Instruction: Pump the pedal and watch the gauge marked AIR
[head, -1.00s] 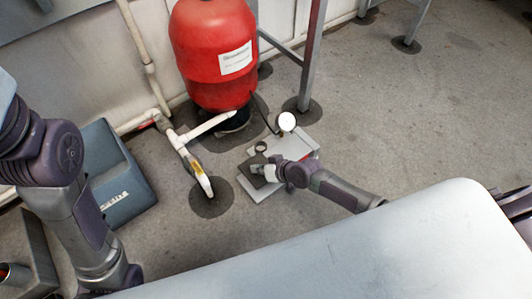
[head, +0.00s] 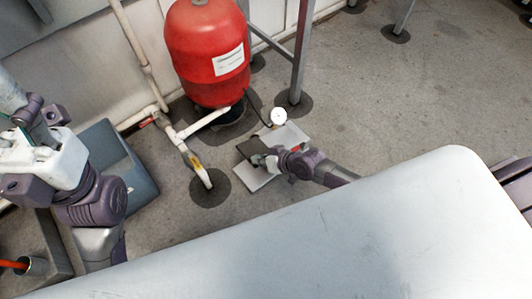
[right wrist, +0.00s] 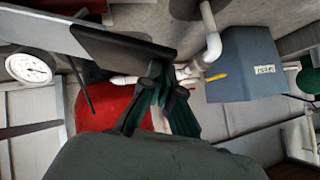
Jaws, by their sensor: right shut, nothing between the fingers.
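The pedal is a dark flat plate (head: 251,147) over a pale metal base (head: 257,178) on the floor. It stands tilted up from the base. In the right wrist view the dark plate (right wrist: 115,48) shows close up. My right gripper (head: 264,161) is shut and empty at the pedal; its fingertips (right wrist: 165,78) are close to the plate's edge, and I cannot tell whether they touch. A round white gauge (head: 278,117) stands at the base's far side. Its dial (right wrist: 30,68) faces the right wrist view, but its lettering and reading are too small to make out. My left gripper's fingers are not in view.
A red tank (head: 207,60) stands behind the pedal, with white pipes (head: 190,150) on its left. A blue-grey box (head: 120,160) lies at the left. A pale tabletop (head: 330,235) fills the front.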

